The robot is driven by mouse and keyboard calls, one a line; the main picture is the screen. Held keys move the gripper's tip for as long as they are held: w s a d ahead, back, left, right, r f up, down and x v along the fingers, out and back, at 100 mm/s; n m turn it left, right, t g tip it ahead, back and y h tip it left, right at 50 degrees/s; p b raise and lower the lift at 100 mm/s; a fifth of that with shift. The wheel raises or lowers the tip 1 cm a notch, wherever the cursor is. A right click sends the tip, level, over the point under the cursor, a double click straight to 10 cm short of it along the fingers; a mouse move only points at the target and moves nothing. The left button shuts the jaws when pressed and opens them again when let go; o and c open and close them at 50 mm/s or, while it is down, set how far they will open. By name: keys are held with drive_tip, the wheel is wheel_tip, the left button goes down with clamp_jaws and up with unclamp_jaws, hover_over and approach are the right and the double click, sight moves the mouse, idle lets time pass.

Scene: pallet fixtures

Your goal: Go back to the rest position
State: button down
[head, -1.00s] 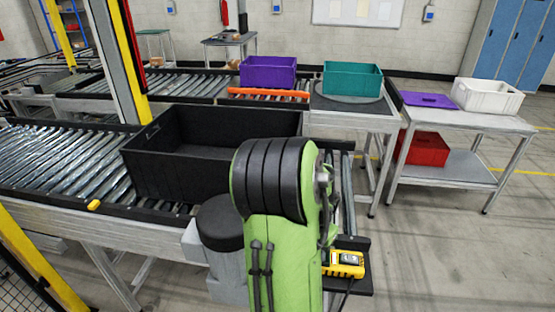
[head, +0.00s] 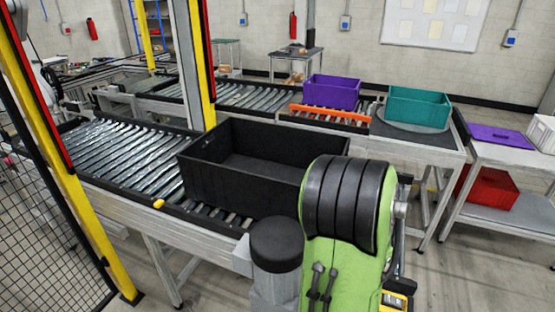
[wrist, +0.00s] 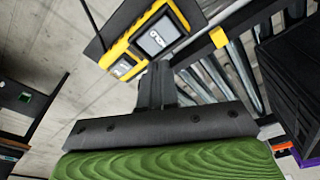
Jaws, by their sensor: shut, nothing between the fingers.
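My gripper (wrist: 160,78) shows in the wrist view as dark fingers held together, shut and empty, beyond a black bracket and a green ribbed part. It points toward a yellow-and-black handheld device (wrist: 150,38), which looks close by; I cannot tell the exact gap. In the head view my green arm link, with its black-banded joint, fills the lower right and hides the gripper. The yellow device (head: 396,300) shows only partly there, at the bottom edge beside my arm.
A large black crate (head: 225,187), seemingly empty, sits on the near roller conveyor (head: 130,160) beside my arm. Purple (head: 332,93) and teal (head: 418,107) bins stand behind. A side table (head: 500,217) holds a red bin (head: 490,188). Yellow posts and a mesh fence (head: 45,215) stand left.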

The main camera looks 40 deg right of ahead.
drive_tip(key=w+a+r+n+t, duration=0.2)
drive_tip(key=w+a+r+n, duration=0.2)
drive_tip(key=a, duration=0.3)
drive_tip(key=w+a+r+n+t, duration=0.1)
drive_tip(key=w+a+r+n, duration=0.35)
drive_tip(key=a, duration=0.35)
drive_tip(key=s+a+r+n+t, duration=0.1)
drive_tip(key=s+a+n, duration=0.1)
drive_tip(key=a, duration=0.3)
drive_tip(key=s+a+r+n+y, duration=0.1)
drive_tip(key=s+a+r+n, duration=0.1)
drive_tip(key=a+n, duration=0.2)
drive_tip(key=s+a+r+n+t, duration=0.1)
drive_tip(key=s+a+r+n, duration=0.1)
drive_tip(key=a+n, duration=0.2)
drive_tip(key=a, duration=0.3)
drive_tip(key=shift+s+a+r+t+y, duration=0.2)
drive_tip(key=shift+s+a+t+y, duration=0.1)
drive_tip(key=shift+y, duration=0.1)
drive_tip(key=shift+w, duration=0.1)
drive_tip(key=shift+d, duration=0.1)
